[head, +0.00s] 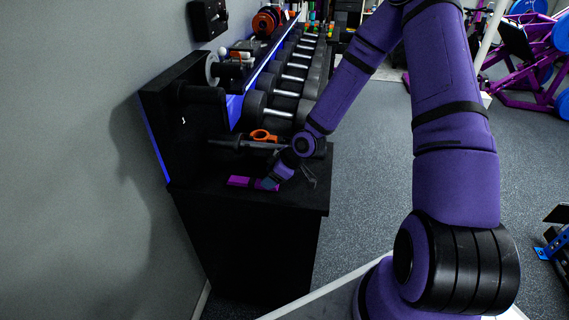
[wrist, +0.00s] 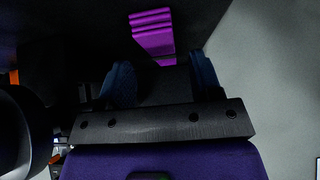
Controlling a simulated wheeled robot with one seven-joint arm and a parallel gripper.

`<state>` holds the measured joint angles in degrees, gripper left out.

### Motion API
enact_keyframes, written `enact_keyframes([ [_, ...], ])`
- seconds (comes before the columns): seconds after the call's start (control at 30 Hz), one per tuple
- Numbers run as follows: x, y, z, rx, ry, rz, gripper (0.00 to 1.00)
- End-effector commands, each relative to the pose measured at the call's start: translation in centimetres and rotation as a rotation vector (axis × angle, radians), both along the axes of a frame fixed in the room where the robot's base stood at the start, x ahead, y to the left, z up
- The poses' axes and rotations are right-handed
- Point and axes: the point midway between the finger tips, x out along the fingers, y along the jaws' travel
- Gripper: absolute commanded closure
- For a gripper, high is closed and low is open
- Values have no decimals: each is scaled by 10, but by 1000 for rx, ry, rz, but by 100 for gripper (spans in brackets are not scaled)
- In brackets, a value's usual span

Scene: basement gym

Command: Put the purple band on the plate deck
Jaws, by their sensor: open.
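The purple band (head: 240,181) lies on the black top (head: 215,170) of the rack's near end unit, left of my gripper. It also shows in the wrist view (wrist: 152,32), as a ridged purple strip just beyond and between the fingertips. My gripper (head: 287,183) is low over the same top; in the wrist view (wrist: 161,76) its two blue fingers are apart with nothing between them. The lower end of the band reaches near the fingertips; I cannot tell whether they touch. I cannot tell for sure which surface is the plate deck.
An orange collar (head: 263,136) sits by a dark bar (head: 240,144) behind the band. Black dumbbells (head: 268,107) line the rack farther back. A grey wall (head: 80,150) stands close on the left.

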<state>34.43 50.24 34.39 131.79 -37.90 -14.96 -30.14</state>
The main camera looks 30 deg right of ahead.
Motion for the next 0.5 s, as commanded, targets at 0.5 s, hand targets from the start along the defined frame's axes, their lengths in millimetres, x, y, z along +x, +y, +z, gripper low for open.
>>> enact_keyframes([
  [0.5, -25, -35, 54, -1, 0, -3, 41],
])
